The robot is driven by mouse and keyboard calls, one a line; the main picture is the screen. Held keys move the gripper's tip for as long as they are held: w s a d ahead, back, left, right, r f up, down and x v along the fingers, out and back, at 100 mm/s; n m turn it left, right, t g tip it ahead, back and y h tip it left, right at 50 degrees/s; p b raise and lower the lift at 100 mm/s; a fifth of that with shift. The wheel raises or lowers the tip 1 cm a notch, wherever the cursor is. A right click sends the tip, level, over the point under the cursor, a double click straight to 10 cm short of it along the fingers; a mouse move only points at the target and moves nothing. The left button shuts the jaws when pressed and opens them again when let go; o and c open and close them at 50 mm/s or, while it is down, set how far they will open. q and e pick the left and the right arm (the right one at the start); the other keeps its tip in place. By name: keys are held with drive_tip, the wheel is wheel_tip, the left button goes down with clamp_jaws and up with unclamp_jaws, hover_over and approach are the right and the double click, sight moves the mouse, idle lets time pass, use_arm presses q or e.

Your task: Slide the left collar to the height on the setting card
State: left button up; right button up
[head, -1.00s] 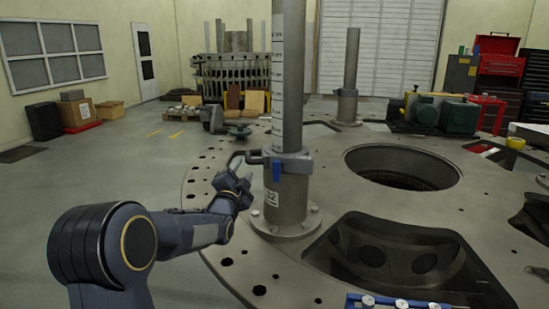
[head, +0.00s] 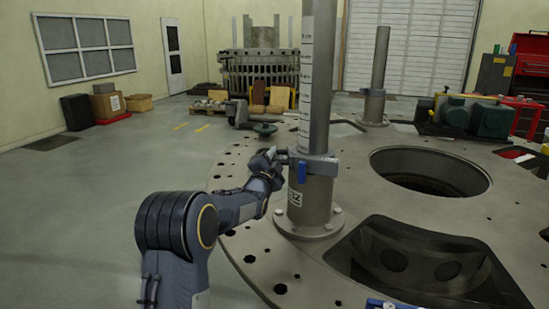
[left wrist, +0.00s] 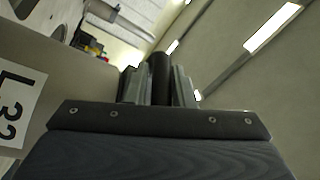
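The left collar (head: 316,164) is a grey ring with a blue lever (head: 302,171), around the upright left post (head: 320,75). It sits low, just above the post's thicker labelled foot (head: 310,203). A scale strip (head: 306,80) runs up the post. My left gripper (head: 273,156) is at the collar's handle, left of the post. In the left wrist view, its fingers (left wrist: 159,88) lie close on both sides of a dark bar (left wrist: 160,70), which seems to be the handle; they look shut on it. My right gripper is out of view. I cannot make out a setting card.
The round plate (head: 255,262) has a central hole (head: 430,172) and a large front opening (head: 430,262). A second post (head: 379,75) stands behind, with green machines (head: 470,115) at right. A blue tool (head: 392,304) lies at the front edge. Floor at left is clear.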

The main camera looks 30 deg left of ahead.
use_arm(q)
clamp_jaws()
drive_tip(key=shift+r, duration=0.1)
drive_tip(key=shift+r, duration=0.1)
wheel_tip(320, 180, up, 15)
drive_tip(key=p, duration=0.3)
drive_tip(key=shift+r, duration=0.15)
drive_tip(key=shift+s, duration=0.1)
drive_tip(key=shift+o, duration=2.3)
unclamp_jaws()
drive_tip(key=shift+a, duration=0.1)
drive_tip(key=shift+f, duration=0.2)
